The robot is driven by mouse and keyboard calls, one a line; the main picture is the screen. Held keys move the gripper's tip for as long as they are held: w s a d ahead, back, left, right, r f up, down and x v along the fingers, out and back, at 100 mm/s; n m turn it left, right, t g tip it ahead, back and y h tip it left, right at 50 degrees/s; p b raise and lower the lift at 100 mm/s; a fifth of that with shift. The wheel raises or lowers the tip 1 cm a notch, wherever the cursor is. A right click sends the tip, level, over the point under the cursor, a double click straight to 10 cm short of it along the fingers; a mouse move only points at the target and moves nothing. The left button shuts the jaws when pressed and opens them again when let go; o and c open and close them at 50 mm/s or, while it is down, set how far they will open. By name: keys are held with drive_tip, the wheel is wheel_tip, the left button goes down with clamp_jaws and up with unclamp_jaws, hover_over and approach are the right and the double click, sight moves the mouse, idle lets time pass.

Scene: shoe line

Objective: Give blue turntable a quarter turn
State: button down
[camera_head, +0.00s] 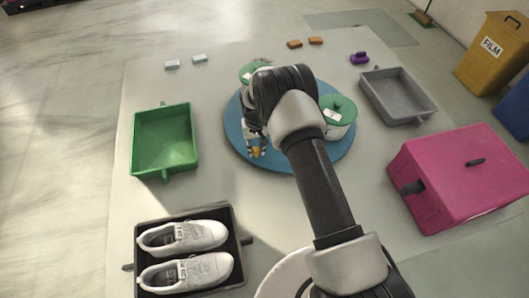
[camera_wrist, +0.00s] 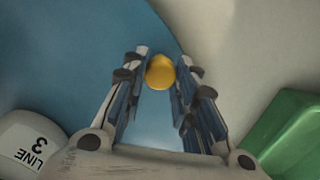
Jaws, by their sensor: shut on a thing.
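The blue turntable (camera_head: 233,130) lies flat in the middle of the table, partly hidden behind my arm. It also fills the left of the wrist view (camera_wrist: 60,65). A yellow knob (camera_wrist: 160,72) stands near its edge. My gripper (camera_wrist: 159,76) is shut on the yellow knob, with a finger on either side of it. In the head view my gripper (camera_head: 256,148) is low over the left edge of the turntable. A white pot with a green lid (camera_head: 338,109) stands on the turntable's right side; another green lid (camera_head: 252,71) shows at its back, partly hidden.
A green tray (camera_head: 165,141) stands left of the turntable. A black tray (camera_head: 240,225) with white shoes (camera_head: 184,236) is at the front left. A grey tray (camera_head: 399,96) and a pink box (camera_head: 462,180) stand on the right. Small blocks (camera_head: 295,44) and a purple piece (camera_head: 359,57) lie at the back.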

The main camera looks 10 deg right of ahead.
sight(241, 143)
drive_tip(key=shift+m, duration=0.9)
drive_tip(key=w+a, duration=0.3)
drive_tip(key=shift+w+a+f, duration=0.1)
drive_tip(key=shift+a, duration=0.05)
drive_tip(key=shift+w+a+m, duration=0.5)
drive_tip(key=shift+w+a, duration=0.1)
drive_tip(key=shift+w, duration=0.3)
drive_tip(key=shift+w+a+m, duration=0.5)
drive_tip(key=shift+w+a, duration=0.1)
drive_tip(key=shift+w, duration=0.3)
drive_tip(key=c, duration=1.2)
unclamp_jaws()
drive_tip(key=shift+w, duration=0.1)
drive_tip(key=shift+c, duration=0.2)
drive_tip(key=shift+r, duration=0.2)
wheel_tip(241, 143, up, 12)
drive_tip(key=shift+f, duration=0.1)
drive_tip(key=shift+c, duration=0.3)
